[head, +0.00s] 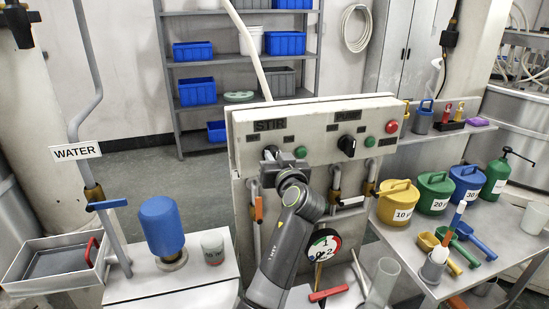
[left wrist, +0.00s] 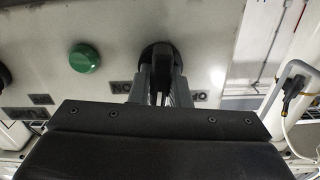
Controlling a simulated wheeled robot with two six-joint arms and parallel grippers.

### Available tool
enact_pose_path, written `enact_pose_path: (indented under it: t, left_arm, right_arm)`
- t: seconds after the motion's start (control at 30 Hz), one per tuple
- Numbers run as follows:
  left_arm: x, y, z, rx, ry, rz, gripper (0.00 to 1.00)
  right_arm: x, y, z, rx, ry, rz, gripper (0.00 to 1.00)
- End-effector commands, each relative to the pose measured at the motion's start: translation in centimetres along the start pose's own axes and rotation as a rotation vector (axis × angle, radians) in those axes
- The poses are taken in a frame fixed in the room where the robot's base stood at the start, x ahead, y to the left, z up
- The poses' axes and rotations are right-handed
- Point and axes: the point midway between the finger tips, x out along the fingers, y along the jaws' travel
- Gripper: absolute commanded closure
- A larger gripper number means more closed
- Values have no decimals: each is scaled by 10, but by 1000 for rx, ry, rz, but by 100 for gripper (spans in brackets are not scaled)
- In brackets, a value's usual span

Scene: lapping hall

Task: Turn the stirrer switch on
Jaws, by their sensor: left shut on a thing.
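The stirrer switch is a black rotary knob on the pale control panel (head: 320,122), under the label STIR (head: 269,125). In the head view it is mostly hidden behind my left gripper (head: 283,157). In the left wrist view the black knob (left wrist: 160,55) is between the two grey fingers of my left gripper (left wrist: 160,88), which is shut on it. Its grip bar looks roughly upright in that view. Small dark labels (left wrist: 120,87) sit on both sides of it, not clearly readable. My right gripper is not in view.
A green button (head: 301,152) sits just right of the switch. A second black knob (head: 347,145) and a red button (head: 391,126) are farther right. Pipes with valve handles (head: 258,208) hang below the panel. A blue-capped vessel (head: 162,226) stands on the left bench.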

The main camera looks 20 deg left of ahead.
Motion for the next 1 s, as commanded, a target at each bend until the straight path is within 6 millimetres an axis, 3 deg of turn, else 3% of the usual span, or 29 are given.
enact_pose_path:
  t: [0.7,1.0]
  left_arm:
    - [0,4,-1,640,1,1,100]
    - [0,4,0,838,1,1,100]
  right_arm:
    - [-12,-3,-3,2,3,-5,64]
    - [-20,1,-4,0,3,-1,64]
